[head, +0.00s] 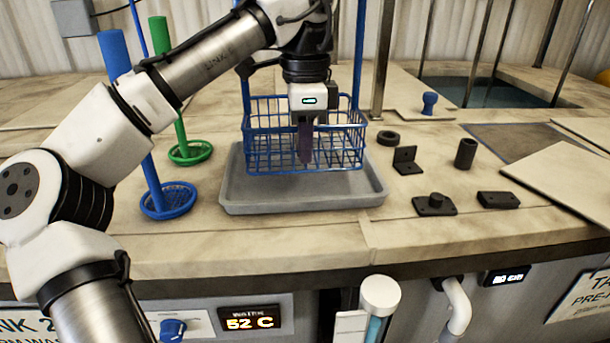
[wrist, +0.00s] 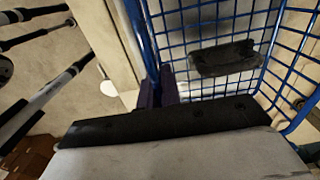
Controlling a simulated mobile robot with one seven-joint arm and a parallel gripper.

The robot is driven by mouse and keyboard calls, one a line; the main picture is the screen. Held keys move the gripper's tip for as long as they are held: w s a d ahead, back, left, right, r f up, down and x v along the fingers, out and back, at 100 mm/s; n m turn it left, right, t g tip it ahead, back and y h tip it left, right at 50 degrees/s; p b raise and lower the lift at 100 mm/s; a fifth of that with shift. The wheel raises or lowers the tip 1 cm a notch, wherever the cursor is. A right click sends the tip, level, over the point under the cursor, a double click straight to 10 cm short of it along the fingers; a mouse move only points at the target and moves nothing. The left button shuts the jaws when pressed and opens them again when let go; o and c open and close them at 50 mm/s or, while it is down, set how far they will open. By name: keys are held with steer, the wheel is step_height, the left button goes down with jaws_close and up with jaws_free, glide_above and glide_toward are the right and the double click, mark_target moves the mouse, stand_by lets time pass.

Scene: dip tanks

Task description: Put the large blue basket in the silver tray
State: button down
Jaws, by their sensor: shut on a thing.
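The large blue basket (head: 262,122) is a wire box with tall blue uprights, over the silver tray (head: 232,205), which is grey and shallow. The basket's underside appears within the tray's outline; I cannot tell if it touches the tray floor. My gripper (head: 305,160) points down at the basket's near side, its dark purple fingers in front of the mesh. In the wrist view the fingers (wrist: 160,90) are closed at a blue bar of the basket (wrist: 205,30). A dark bracket-like part (wrist: 225,58) shows through or inside the mesh.
A small round blue basket (head: 168,202) and a green one (head: 190,153) stand on the left. Several dark metal parts, including a block (head: 498,200) and a cylinder (head: 465,153), lie right of the tray. An open tank (head: 490,92) is at the back right.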

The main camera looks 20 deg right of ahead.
mark_target(305, 170)
steer(key=shift+f, duration=2.3)
steer(key=shift+f, duration=0.15)
steer(key=c, duration=1.6)
jaws_free()
step_height(305, 170, up, 12)
steer(key=shift+r+p, duration=0.15)
steer(key=shift+p, duration=0.5)
